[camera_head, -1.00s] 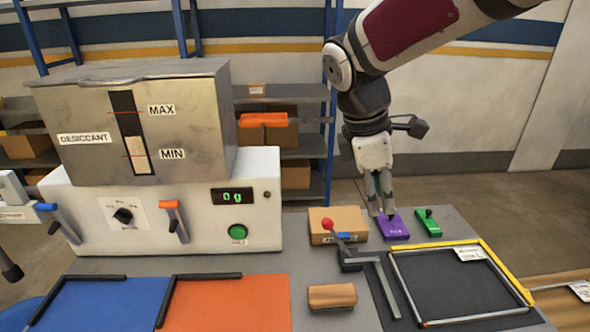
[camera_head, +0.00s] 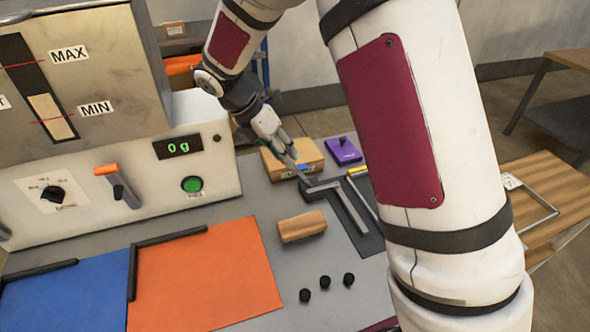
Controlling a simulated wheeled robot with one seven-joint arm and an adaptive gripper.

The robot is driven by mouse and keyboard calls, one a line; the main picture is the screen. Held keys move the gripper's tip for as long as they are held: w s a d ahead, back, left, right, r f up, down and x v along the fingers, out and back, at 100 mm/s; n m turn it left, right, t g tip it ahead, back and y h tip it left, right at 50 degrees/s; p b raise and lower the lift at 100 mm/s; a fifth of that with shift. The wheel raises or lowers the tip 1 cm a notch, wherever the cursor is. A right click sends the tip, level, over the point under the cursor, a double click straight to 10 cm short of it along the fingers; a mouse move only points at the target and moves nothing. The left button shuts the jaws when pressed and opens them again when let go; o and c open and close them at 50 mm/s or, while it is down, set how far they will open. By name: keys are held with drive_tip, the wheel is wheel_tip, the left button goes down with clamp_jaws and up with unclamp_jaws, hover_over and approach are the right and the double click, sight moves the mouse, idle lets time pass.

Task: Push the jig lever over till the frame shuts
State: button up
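The jig lever (camera_head: 303,180) stands at the left end of a grey angled bracket (camera_head: 341,200), and its dark pivot and lower shaft show. Its red ball knob is not visible, apparently behind my gripper. My gripper (camera_head: 291,156) is at the upper end of the lever, in front of the cardboard box. I cannot tell whether it touches the lever or how far apart its fingers are. The jig frame is mostly hidden behind my arm; a bit of its yellow bar (camera_head: 357,171) and dark bed (camera_head: 370,240) show.
A cardboard box (camera_head: 308,153) is right behind the lever. A wooden block (camera_head: 302,227) and three black knobs (camera_head: 326,282) are nearer. The orange mat (camera_head: 205,280) and scale housing (camera_head: 215,165) are left.

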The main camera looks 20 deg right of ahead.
sight(296, 171)
drive_tip(key=x, duration=0.7)
drive_tip(key=shift+d+f, duration=0.15)
drive_tip(key=shift+f, duration=0.1)
clamp_jaws()
